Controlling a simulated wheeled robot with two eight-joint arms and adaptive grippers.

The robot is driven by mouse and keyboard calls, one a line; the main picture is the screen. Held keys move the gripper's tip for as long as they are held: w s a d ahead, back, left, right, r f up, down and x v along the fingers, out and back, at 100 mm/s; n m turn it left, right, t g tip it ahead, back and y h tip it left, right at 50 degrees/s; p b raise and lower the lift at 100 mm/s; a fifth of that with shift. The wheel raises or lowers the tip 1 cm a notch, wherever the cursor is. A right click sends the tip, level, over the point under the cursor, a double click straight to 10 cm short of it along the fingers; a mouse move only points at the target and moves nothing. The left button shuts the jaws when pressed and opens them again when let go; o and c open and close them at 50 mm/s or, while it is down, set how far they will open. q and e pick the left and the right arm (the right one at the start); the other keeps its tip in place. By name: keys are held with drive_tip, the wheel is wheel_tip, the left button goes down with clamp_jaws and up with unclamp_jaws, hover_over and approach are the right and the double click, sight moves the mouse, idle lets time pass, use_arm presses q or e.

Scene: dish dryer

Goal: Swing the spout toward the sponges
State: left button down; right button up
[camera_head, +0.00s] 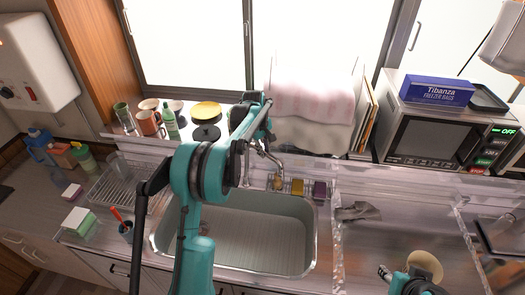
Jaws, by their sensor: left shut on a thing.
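The metal faucet spout (274,159) stands at the back edge of the sink, partly hidden behind my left arm. My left gripper (264,142) is at the spout and shut on it; the exact contact is small and partly covered by the arm. A yellow sponge (297,187) and a purple sponge (319,190) sit in a wire rack just right of the faucet, behind the sink's back rim. My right gripper (387,274) is low at the right, over the counter and apart from the faucet; its jaws are too small to read.
A dish rack (130,185) and more sponges (80,221) are at the left. Mugs and bottles line the sill. A microwave (430,140) stands at the right. A crumpled grey cloth (357,211) lies right of the sink.

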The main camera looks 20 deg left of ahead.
use_arm(q)
drive_tip(key=shift+w, duration=0.1)
drive_tip(key=c, duration=1.4)
unclamp_jaws()
drive_tip(key=shift+r, duration=0.1)
wheel_tip(320, 180, up, 12)
drive_tip(key=s, duration=0.2)
drive_tip(key=shift+a+f, duration=0.2)
drive_tip(key=shift+a, duration=0.2)
